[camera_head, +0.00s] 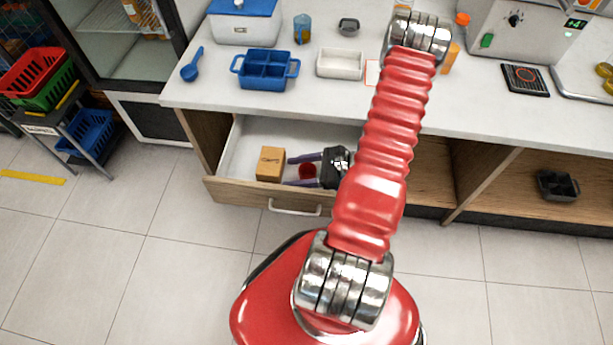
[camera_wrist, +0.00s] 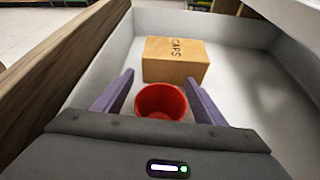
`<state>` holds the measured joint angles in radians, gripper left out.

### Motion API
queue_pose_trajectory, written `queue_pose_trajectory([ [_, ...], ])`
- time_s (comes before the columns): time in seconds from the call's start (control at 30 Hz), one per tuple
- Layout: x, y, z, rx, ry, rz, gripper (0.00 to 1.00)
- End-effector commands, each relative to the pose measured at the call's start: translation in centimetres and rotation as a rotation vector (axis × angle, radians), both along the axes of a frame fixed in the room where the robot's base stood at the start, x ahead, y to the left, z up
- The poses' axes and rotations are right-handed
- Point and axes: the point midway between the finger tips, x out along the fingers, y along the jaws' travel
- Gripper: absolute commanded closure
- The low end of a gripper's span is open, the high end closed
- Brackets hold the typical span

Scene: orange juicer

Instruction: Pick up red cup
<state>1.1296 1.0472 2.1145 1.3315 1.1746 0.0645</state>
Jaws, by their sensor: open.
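The red cup (camera_wrist: 161,100) stands upright in the open drawer, its open top facing up. In the wrist view my gripper (camera_wrist: 159,92) is open, with one purple finger on each side of the cup and a small gap on both sides. The near part of the cup is hidden behind my gripper's body. In the head view the cup (camera_head: 307,171) shows as a small red shape between the fingers of my gripper (camera_head: 290,171), which reaches into the drawer from the right.
A cardboard box (camera_wrist: 175,60) marked "CAPS" stands in the drawer (camera_head: 237,190), just beyond the cup. The drawer walls close in around the gripper. Above is the counter (camera_head: 215,92) with a blue divided container (camera_head: 264,70) and a white tray (camera_head: 340,63).

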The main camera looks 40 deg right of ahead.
Motion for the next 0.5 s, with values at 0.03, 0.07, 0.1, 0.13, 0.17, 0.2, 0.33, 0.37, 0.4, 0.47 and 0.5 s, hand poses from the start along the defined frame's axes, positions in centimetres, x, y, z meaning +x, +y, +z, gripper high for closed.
queue_pose_trajectory([
  [0.03, -0.01, -0.01, 0.0, 0.0, 0.0, 0.0, 0.35],
  [0.07, -0.01, -0.01, 0.0, 0.0, 0.0, 0.0, 0.35],
  [0.1, -0.01, -0.01, 0.0, 0.0, 0.0, 0.0, 0.37],
  [0.13, -0.01, -0.01, 0.0, 0.0, 0.0, 0.0, 0.39],
  [0.17, -0.01, -0.01, 0.0, 0.0, 0.0, 0.0, 0.42],
  [0.2, -0.01, -0.01, 0.0, 0.0, 0.0, 0.0, 0.44],
  [0.33, 0.0, 0.0, 0.0, 0.0, 0.0, 0.0, 0.53],
  [0.37, 0.0, 0.0, 0.0, 0.0, 0.0, 0.0, 0.56],
  [0.4, 0.0, 0.0, 0.0, 0.0, 0.0, 0.0, 0.58],
  [0.47, 0.0, 0.0, 0.0, 0.0, 0.0, 0.0, 0.63],
  [0.5, 0.0, 0.0, 0.0, 0.0, 0.0, 0.0, 0.65],
])
